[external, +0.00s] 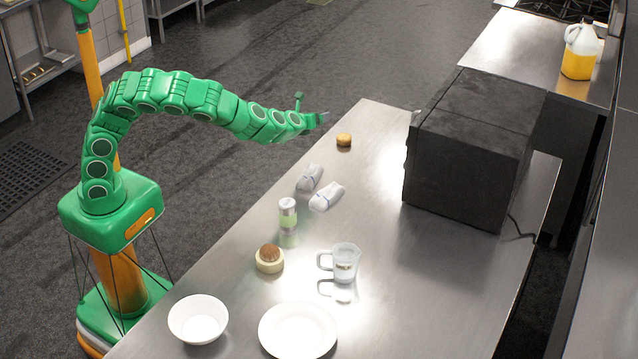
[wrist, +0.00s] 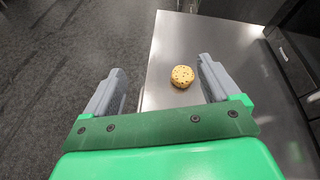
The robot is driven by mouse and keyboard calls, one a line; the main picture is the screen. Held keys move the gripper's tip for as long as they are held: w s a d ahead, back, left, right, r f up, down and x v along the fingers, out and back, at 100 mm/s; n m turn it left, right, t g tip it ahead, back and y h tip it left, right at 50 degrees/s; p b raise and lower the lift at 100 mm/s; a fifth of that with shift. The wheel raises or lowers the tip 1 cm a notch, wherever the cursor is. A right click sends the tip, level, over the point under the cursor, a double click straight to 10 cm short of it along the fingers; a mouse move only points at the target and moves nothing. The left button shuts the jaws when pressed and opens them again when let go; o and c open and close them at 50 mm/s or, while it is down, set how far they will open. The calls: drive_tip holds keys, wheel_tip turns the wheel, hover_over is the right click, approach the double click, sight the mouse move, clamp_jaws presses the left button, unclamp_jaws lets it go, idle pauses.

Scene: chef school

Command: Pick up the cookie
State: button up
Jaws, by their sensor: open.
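The cookie (wrist: 182,76) is round and golden with dark specks. It lies on the steel table near its edge, and shows in the external view as a small tan disc (external: 344,140) at the table's far end. My gripper (external: 322,118) is above and slightly left of it in that view. In the wrist view my gripper (wrist: 161,66) is open and empty, its two grey fingers wide apart. The cookie appears between them, closer to the right finger. No contact with it shows.
A black oven-like box (external: 465,150) stands right of the cookie. White cloth rolls (external: 326,197), a shaker (external: 288,214), a glass jug (external: 345,263), a bowl (external: 198,320) and a plate (external: 298,332) stand nearer the camera.

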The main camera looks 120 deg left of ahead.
sight(341, 139)
drive_tip(key=w+a+f+m, duration=0.1)
drive_tip(key=f, duration=0.2)
drive_tip(key=w+a+f+m+t, duration=0.1)
drive_tip(key=w+f+m, duration=0.1)
drive_tip(key=f, duration=0.2)
drive_tip(key=w+a+f+m, duration=0.1)
drive_tip(key=f, duration=0.2)
drive_tip(key=shift+w+a+f+m+t+h, duration=0.2)
drive_tip(key=shift+w+f+m+t+h, duration=0.1)
drive_tip(key=shift+m+t, duration=0.1)
drive_tip(key=shift+x, duration=3.8)
drive_tip(key=shift+w+r, duration=0.1)
drive_tip(key=shift+w, duration=0.05)
drive_tip(key=c, duration=1.1)
